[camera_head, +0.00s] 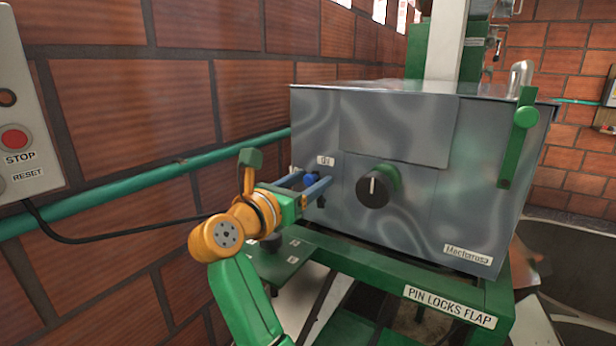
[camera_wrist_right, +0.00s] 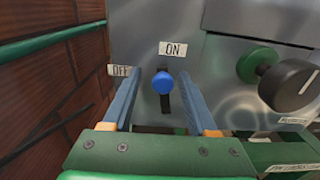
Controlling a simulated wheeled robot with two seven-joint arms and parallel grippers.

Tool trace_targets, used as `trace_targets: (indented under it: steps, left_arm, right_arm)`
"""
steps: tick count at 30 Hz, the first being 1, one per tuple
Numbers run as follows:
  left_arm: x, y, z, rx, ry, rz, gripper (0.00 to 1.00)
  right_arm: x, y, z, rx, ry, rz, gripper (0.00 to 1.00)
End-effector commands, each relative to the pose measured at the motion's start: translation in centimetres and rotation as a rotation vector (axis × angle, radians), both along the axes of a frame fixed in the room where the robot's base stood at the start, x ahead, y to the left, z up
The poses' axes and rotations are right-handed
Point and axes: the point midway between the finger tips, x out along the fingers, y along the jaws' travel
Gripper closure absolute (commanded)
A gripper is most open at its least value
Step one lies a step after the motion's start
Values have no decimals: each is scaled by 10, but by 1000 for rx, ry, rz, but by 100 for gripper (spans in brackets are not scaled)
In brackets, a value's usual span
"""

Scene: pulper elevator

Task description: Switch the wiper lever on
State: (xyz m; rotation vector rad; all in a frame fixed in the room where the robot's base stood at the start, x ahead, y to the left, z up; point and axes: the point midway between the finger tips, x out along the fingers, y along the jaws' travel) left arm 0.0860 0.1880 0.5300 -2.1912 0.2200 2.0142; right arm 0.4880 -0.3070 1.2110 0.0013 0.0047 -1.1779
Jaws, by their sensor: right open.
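The wiper lever shows as a blue knob (camera_wrist_right: 163,83) on a dark stem at the front of the grey metal box (camera_head: 400,135). An ON label (camera_wrist_right: 173,48) is above the knob and an OFF label (camera_wrist_right: 122,70) is to its left. My right gripper (camera_head: 313,186) is at the box front, open, with its blue fingers on either side of the knob. In the wrist view my right gripper (camera_wrist_right: 161,76) shows a gap between the knob and each finger. In the head view the fingers partly hide the knob (camera_head: 308,179). My left gripper is not in view.
A black dial (camera_head: 374,188) on a green base sticks out to the right of the lever. A green handle (camera_head: 518,140) is on the box's right side. A brick wall with a green pipe (camera_head: 100,192) and a STOP panel (camera_head: 22,110) is on the left.

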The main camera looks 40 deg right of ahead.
Motion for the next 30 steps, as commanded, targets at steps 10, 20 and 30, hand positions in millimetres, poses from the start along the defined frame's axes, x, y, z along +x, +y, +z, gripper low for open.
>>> trace_targets:
  steps: [10,20,30]
  left_arm:
    - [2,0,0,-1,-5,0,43]
    - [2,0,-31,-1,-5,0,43]
    - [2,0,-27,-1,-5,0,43]
  right_arm:
    - [0,0,0,-1,1,-1,100]
    - [-10,-3,-3,72,-173,0,100]
    - [-10,-4,1,74,-182,-2,54]
